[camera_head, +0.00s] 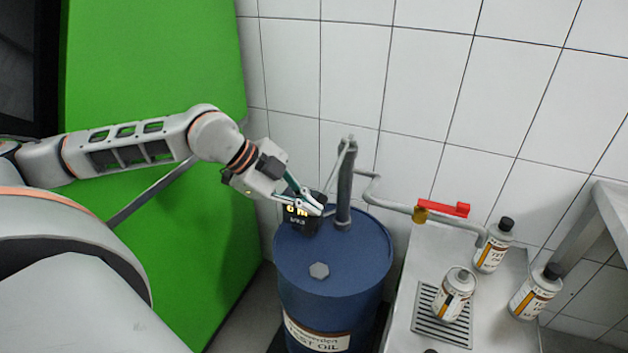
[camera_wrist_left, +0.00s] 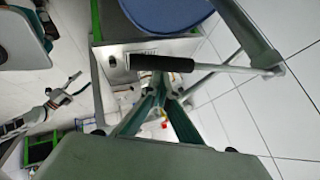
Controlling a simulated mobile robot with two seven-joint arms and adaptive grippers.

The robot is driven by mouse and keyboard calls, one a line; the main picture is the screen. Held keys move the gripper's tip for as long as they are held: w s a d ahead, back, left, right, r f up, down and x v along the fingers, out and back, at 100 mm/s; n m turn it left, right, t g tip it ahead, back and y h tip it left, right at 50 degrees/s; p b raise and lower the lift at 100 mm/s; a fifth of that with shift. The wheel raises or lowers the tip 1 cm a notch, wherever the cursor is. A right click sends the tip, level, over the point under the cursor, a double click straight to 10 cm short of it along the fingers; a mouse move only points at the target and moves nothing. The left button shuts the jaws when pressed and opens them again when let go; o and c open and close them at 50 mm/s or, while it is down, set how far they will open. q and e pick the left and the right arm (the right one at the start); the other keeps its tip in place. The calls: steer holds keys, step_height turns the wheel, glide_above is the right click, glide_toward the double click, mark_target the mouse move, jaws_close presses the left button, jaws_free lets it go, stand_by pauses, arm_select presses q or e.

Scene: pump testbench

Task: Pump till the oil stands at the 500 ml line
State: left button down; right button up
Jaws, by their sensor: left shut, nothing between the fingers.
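The blue oil drum (camera_head: 318,262) carries a grey upright pump (camera_head: 346,185). My left gripper (camera_head: 318,206) is shut and empty, close to the pump at its left. In the left wrist view a black grip on a grey lever (camera_wrist_left: 165,63) lies just beyond the left fingers (camera_wrist_left: 160,88); whether they touch cannot be told. A pipe runs right from the pump to a valve with a red lever (camera_head: 448,209) and a downturned spout. An uncapped test oil bottle (camera_head: 453,294) stands on the drip grate (camera_head: 428,325). Its oil level is not visible. My right gripper (camera_wrist_left: 66,95) seems to show small in the left wrist view.
Two black-capped bottles, one behind the grate (camera_head: 493,247) and one at the right (camera_head: 536,292), stand nearby. A green panel (camera_head: 165,60) and tiled wall border the space.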

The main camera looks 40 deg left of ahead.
arm_select(q)
steer(key=shift+w+r+p, duration=0.15)
steer(key=shift+r+p, duration=0.3)
steer(key=shift+r, duration=0.9)
steer(key=shift+w+r+p, duration=0.1)
steer(key=shift+r+p, duration=0.35)
steer(key=shift+r, duration=0.85)
steer(key=r+p, duration=0.2)
steer(key=r, duration=0.2)
steer(key=shift+w+a+r+p, duration=0.15)
steer(key=shift+w+r+p, duration=0.1)
steer(key=shift+r+p, duration=0.15)
arm_select(e)
step_height(320, 180, up, 7)
steer(key=w, duration=0.2)
steer(key=shift+f+t, duration=0.15)
steer(key=shift+t, duration=0.15)
steer(key=shift+f, duration=0.1)
arm_select(q)
steer(key=r+p, duration=0.2)
steer(key=r, duration=0.1)
steer(key=r+p, duration=0.1)
steer(key=shift+w+r+p, duration=0.3)
steer(key=shift+r, duration=0.1)
arm_select(e)
steer(key=r, duration=0.2)
steer(key=w+r, duration=0.1)
steer(key=r, duration=0.1)
steer(key=shift+r, duration=0.35)
